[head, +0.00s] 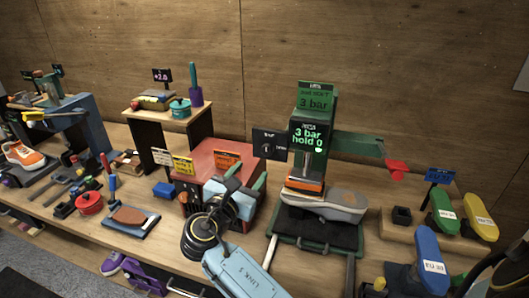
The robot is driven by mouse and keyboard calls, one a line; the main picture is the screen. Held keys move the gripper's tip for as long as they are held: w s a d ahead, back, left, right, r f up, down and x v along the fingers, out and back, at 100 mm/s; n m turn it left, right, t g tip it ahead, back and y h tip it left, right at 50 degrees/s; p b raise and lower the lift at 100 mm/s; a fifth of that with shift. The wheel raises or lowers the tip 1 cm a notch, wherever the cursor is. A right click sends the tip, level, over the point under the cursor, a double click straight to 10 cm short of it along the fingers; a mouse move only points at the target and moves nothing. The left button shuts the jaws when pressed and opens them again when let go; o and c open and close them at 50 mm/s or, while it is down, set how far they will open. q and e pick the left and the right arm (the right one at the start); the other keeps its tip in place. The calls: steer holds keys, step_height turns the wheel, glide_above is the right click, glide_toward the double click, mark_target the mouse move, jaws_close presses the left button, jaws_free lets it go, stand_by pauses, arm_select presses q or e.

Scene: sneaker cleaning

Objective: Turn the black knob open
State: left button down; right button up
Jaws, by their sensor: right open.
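The black knob (267,149) sits on a dark panel (279,141) fixed to the left side of the green press (319,112). The panel has small pale lettering by the knob, and which way the knob points is too small to tell. My right gripper (246,178) is open, below and left of the knob, apart from it, in front of the red-topped stand. A grey shoe (338,200) sits under the press's orange-edged head. The press's screen (309,138) reads "3 bar hold 0". My left gripper is not in view.
A green bar with a red handle (397,167) sticks out right of the press. Shoe forms, blue (430,258), green and yellow, stand at right. The red-topped stand (208,158) with yellow and orange labels is close behind my gripper. A wooden wall (390,60) closes the back.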

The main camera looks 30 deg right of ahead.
mark_target(266, 152)
steer(key=p+x, duration=0.1)
steer(key=x, duration=0.9)
steer(key=c, duration=0.9)
steer(key=shift+c, duration=0.2)
